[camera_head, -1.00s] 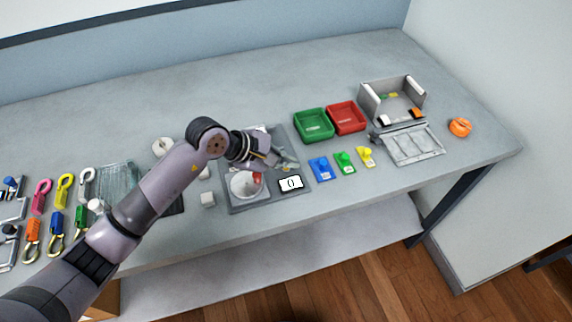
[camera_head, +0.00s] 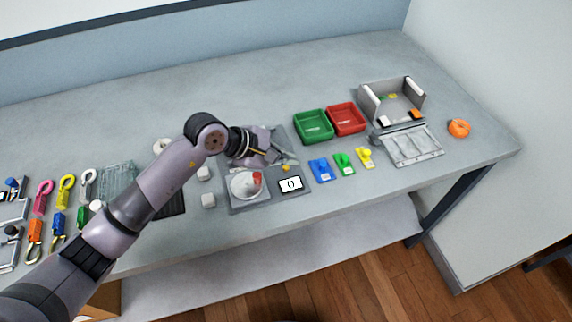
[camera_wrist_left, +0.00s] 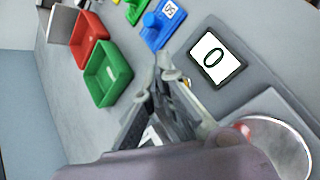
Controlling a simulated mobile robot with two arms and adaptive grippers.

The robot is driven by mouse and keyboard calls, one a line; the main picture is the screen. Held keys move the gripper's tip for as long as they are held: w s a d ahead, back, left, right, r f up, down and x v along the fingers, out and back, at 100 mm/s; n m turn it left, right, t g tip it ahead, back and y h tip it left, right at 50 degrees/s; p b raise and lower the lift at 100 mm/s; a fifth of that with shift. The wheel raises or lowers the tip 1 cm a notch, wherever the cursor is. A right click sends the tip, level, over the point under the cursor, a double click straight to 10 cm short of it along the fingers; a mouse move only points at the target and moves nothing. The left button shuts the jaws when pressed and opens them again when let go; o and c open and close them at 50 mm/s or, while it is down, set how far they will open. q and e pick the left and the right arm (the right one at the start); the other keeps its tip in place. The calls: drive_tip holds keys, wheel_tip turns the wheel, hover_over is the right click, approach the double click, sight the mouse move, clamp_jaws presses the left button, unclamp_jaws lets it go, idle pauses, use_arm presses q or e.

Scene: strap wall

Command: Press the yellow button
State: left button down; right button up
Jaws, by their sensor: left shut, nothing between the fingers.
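The small yellow button (camera_head: 286,168) sits on the grey board, just above the display reading 0 (camera_head: 291,185). In the left wrist view a bit of yellow (camera_wrist_left: 187,82) shows beside the fingertips, mostly hidden behind them. My left gripper (camera_head: 284,159) is over the back right part of the board (camera_head: 236,206), with its fingertips close to the yellow button. I cannot tell whether they touch it. In the left wrist view the fingers (camera_wrist_left: 166,70) are shut and empty. My right gripper is not in view.
A round white dish with a red part (camera_head: 245,185) is on the board's front left. Blue (camera_head: 320,169), green (camera_head: 343,163) and yellow (camera_head: 365,157) blocks lie to the right. Green (camera_head: 312,139) and red (camera_head: 359,132) bins stand behind them.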

use_arm(q)
wheel_tip(320, 180, up, 5)
drive_tip(key=shift+p, duration=1.15)
